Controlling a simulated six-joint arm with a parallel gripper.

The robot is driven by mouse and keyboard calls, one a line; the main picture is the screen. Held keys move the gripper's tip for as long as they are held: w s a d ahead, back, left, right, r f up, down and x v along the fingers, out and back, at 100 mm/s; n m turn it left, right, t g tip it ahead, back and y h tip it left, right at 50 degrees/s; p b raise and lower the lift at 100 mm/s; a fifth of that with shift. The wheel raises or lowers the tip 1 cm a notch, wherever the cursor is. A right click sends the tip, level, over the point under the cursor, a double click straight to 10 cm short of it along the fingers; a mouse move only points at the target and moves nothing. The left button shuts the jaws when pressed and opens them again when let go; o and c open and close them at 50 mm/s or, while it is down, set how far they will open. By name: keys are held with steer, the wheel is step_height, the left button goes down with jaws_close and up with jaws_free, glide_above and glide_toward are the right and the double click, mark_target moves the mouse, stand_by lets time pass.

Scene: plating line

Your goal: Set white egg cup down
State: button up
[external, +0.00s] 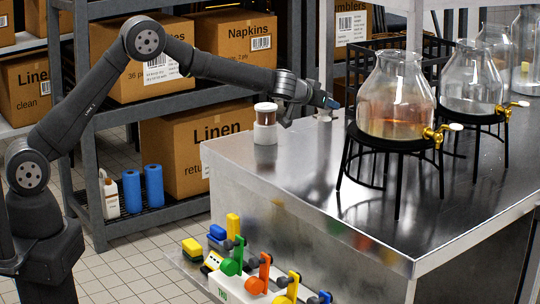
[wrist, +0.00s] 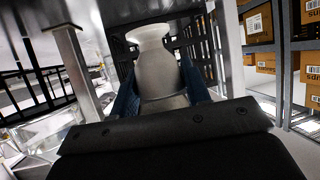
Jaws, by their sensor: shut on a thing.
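The white egg cup (wrist: 155,60) is upright between the two blue fingers of my gripper (wrist: 158,92) in the wrist view. Its rounded rim and narrow waist show, and its lower part is partly hidden by the gripper body. In the external view my gripper (external: 331,102) reaches out over the back of the metal table (external: 265,165), shut on the cup. A small part of the white cup (external: 324,116) shows just below the fingers, close to the tabletop. I cannot tell whether its base touches the table.
A white object with a clear middle (external: 265,124) stands near the table's left edge. Large glass dispensers with brass taps, one being this amber one (external: 396,95), stand on black stands to the right. Colored levers (external: 260,275) are in front. Shelves of boxes (external: 205,145) stand behind.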

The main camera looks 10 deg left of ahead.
steer(key=w+f, duration=0.1)
steer(key=w, duration=0.1)
steer(key=w+a+f, duration=0.1)
steer(key=w, duration=0.1)
steer(key=w+f, duration=0.2)
steer(key=shift+w+a+f, duration=0.1)
steer(key=shift+w+a, duration=0.1)
steer(key=shift+w, duration=0.15)
steer(key=shift+f, duration=2)
steer(key=shift+f, duration=0.1)
steer(key=o, duration=1.1)
steer(key=shift+c, duration=0.2)
steer(key=shift+r, duration=0.2)
steer(key=v, duration=1.2)
steer(key=shift+w+f, duration=0.1)
steer(key=shift+w, duration=0.05)
